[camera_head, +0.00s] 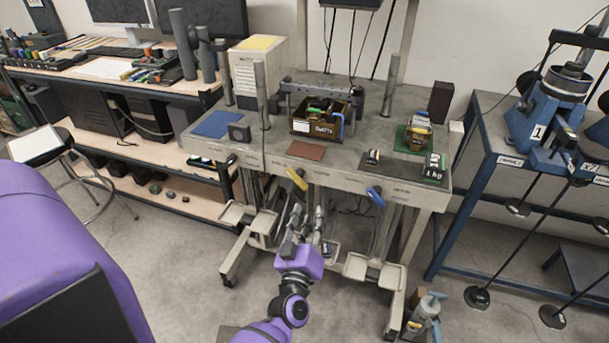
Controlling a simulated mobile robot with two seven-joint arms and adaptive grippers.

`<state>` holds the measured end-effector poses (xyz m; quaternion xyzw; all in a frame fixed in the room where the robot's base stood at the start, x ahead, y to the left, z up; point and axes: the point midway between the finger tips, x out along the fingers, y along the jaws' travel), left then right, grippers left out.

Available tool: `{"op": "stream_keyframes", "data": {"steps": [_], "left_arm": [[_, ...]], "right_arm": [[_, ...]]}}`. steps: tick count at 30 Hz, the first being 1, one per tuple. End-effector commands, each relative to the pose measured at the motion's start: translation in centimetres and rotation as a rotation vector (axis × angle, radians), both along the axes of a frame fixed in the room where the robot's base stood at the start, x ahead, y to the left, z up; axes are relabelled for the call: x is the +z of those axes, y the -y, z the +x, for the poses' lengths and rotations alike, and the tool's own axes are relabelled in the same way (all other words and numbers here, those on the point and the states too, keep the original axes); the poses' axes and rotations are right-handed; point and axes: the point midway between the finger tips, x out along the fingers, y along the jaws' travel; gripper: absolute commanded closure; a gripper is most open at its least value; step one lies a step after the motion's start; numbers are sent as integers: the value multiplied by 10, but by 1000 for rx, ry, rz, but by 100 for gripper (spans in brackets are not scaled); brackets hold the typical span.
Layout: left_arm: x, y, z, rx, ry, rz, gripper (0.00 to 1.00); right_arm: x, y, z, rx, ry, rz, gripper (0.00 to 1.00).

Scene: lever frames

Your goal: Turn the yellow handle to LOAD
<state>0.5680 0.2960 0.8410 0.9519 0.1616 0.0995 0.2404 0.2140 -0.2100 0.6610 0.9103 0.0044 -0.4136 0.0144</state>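The yellow handle (297,179) sticks out from the front edge of the grey lever bench (335,178), left of its middle, and slants down to the right. Any LOAD marking by it is too small to read. My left gripper (308,212) is below the yellow handle and apart from it in the picture. Its two fingers point up toward the bench, spread and with nothing between them. My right gripper is not in view.
A blue handle (375,196) sits farther right on the same front edge. A brown box (317,121), a red-brown mat (306,150) and weights lie on the bench top. A spray bottle (424,316) stands by the right leg. The floor left of my gripper is clear.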

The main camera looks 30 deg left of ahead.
Motion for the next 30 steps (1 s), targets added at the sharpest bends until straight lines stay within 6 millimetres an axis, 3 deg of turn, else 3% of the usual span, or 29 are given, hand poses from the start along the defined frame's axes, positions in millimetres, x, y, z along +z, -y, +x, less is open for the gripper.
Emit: {"op": "stream_keyframes", "data": {"steps": [1, 3, 8, 21, 30], "left_arm": [[10, -16, -9, 49, 81, -47, 69], [25, -26, -17, 86, 184, -112, 69], [36, -34, -22, 99, 276, -196, 69], [55, -62, 32, 92, 279, -202, 69], [57, -70, 43, 94, 275, -204, 69]], "right_arm": [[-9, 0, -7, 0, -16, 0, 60], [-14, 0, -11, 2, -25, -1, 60], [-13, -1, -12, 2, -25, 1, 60], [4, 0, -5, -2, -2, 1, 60], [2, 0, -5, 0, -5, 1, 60]]}}
